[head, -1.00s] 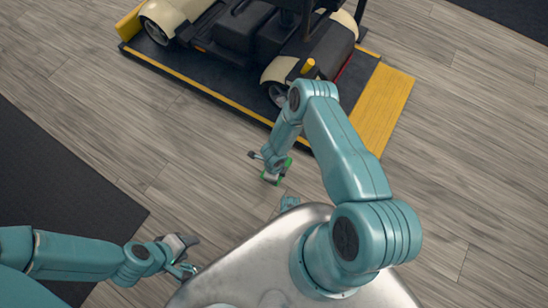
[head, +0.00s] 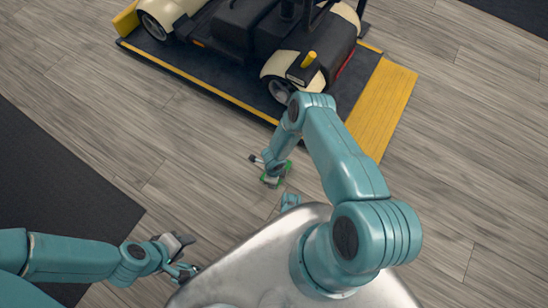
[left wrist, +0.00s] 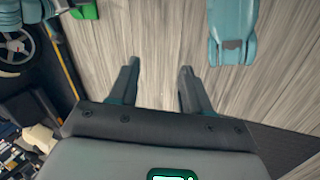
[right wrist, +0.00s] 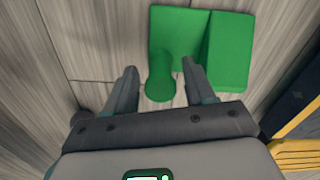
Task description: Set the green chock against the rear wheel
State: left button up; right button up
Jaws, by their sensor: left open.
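The green chock (right wrist: 228,48) lies on the wood floor and has an upright rounded handle (right wrist: 160,80). My right gripper (right wrist: 160,82) is open, with a finger on each side of the handle and small gaps. In the head view the chock (head: 285,169) shows only partly behind my right gripper (head: 268,172). The scooter's rear wheel (head: 281,91) is above it on the mat, partly hidden by my right arm. My left gripper (head: 188,256) is open and empty at lower left; its fingers (left wrist: 157,88) show over bare floor.
The scooter (head: 250,38) stands on a dark mat (head: 190,67) with a yellow edge and a yellow ramp (head: 384,108) at right. Bare wood floor separates the mat from the chock. A dark mat (head: 50,190) lies at left.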

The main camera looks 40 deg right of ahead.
jog(key=shift+r, duration=0.25)
notch_tip(320, 180, up, 12)
jog(key=p, duration=0.5)
jog(key=shift+f, duration=0.1)
